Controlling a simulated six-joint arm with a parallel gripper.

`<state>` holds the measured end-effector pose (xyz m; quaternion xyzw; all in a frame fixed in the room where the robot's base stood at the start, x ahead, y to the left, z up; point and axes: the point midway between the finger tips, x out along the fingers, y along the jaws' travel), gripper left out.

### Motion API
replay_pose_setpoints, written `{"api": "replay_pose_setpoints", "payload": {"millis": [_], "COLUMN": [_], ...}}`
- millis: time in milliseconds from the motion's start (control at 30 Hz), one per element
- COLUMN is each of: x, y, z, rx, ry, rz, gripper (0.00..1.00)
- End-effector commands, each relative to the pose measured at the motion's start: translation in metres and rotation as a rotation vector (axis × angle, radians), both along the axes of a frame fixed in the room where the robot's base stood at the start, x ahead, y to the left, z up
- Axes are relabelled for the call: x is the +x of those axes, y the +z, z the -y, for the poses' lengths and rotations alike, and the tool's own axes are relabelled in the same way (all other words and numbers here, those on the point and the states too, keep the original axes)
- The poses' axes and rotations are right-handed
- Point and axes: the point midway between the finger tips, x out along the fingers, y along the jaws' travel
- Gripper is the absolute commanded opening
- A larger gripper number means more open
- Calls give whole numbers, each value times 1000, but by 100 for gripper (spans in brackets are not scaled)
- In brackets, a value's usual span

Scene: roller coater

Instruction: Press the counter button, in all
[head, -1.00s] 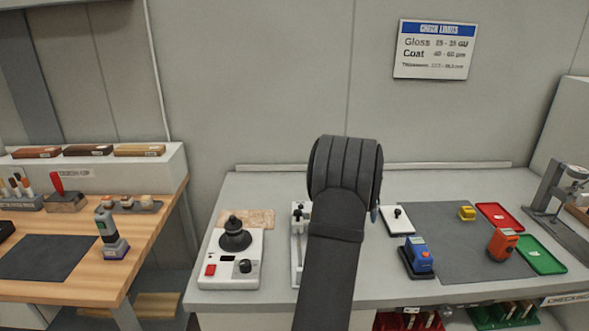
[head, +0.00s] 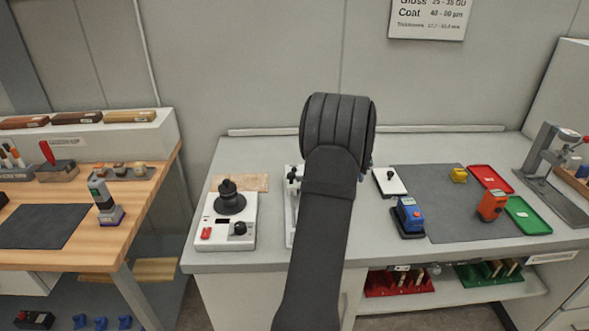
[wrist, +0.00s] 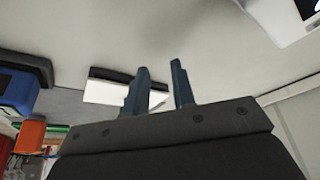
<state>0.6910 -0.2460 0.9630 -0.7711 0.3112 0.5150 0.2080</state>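No part can be clearly told as the counter button. A white box device (head: 215,238) with a black dome stands on the left of the grey bench; it has a red switch (head: 206,233) and a black knob (head: 239,228). A narrow white fixture (head: 291,208) is partly hidden behind my arm. A white plate with a small black knob (head: 388,184) lies right of my arm; it also shows in the wrist view (wrist: 104,92). My gripper (wrist: 160,88) is open and empty, its two dark fingers apart above the bench. In the head view my arm hides most of it.
A grey stand (head: 545,170) is far right. A wooden bench (head: 150,190) is left, across a gap.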

Motion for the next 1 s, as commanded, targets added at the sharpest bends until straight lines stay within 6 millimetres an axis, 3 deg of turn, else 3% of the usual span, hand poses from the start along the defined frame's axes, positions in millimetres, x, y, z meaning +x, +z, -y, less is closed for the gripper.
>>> {"api": "replay_pose_setpoints", "payload": {"millis": [33, 100, 1000], "x": [0, 0, 0], "y": [0, 0, 0], "z": [0, 0, 0], "rx": [0, 0, 0], "ry": [0, 0, 0], "rz": [0, 0, 0], "gripper": [13, 0, 0]}}
